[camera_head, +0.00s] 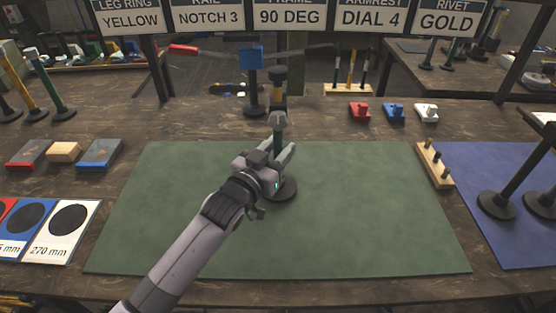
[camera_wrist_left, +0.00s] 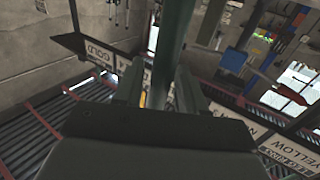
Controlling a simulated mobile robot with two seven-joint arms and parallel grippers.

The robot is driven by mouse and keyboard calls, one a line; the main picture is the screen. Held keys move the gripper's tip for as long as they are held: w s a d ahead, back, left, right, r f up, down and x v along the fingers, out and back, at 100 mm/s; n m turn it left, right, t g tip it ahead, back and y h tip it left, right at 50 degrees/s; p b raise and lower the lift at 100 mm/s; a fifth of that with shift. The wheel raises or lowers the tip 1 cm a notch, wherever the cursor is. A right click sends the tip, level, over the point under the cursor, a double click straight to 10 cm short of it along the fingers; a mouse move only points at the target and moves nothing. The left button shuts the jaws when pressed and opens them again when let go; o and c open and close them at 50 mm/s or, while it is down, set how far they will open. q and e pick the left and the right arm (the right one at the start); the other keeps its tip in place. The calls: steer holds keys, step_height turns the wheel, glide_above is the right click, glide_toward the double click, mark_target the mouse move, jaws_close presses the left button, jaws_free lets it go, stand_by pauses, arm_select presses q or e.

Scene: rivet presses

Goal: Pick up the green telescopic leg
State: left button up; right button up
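The green telescopic leg (camera_head: 277,143) stands upright near the middle of the green mat (camera_head: 350,220), with a grey top fitting and a round dark base. My left gripper (camera_head: 284,160) reaches in from the lower left at the leg's post, above its base. In the left wrist view the green post (camera_wrist_left: 174,35) runs between the two fingers (camera_wrist_left: 160,90), with a narrow gap showing at its left side. The fingers look open around the post; contact is not visible. My right gripper is in neither view.
A dark stand with a blue block (camera_head: 251,57) and crossbar is behind the leg. A wooden peg strip (camera_head: 435,165) lies at the mat's right edge, near a blue mat (camera_head: 480,170) with black-based legs. Blocks and cards lie left. The mat is otherwise clear.

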arm_select(q)
jaws_close()
steer(key=shift+r, duration=0.1)
steer(key=shift+r, duration=0.1)
